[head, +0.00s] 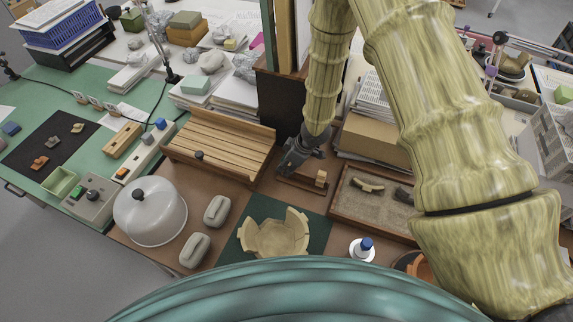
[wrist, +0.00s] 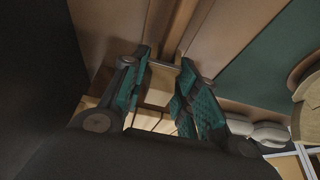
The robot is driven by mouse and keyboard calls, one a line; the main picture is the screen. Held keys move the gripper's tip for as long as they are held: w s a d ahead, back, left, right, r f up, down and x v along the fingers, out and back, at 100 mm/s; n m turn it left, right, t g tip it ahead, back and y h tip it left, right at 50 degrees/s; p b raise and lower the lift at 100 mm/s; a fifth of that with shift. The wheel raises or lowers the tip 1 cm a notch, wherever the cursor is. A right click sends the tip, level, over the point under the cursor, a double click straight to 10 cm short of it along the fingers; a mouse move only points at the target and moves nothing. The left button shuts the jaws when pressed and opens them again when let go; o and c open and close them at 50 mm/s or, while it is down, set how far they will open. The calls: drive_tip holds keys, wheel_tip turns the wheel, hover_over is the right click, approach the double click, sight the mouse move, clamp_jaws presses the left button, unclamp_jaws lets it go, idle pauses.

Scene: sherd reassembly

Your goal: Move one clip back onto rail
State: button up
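My gripper (head: 292,160) is low over the brown table, at the left end of a dark wooden rail (head: 300,185). In the wrist view, my gripper (wrist: 167,62) has its teal-padded fingers on either side of a pale wooden clip (wrist: 160,86), and they appear closed on it. The rail (wrist: 180,25) runs away past the fingertips in that view. Another small pale wooden clip (head: 321,177) stands near the rail's right end in the head view. The held clip is hidden in the head view, and I cannot tell whether it touches the rail.
A slatted wooden rack (head: 222,147) stands left of my gripper. A sand tray (head: 370,222) with sherds lies to the right. A partly built pot (head: 276,236) sits on a green mat (head: 318,231) in front. Two grey pads (head: 217,210) and a white dome (head: 150,211) are at left.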

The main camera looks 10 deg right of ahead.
drive_tip(key=o, duration=0.8)
drive_tip(key=v, duration=1.2)
drive_tip(key=shift+w, duration=0.15)
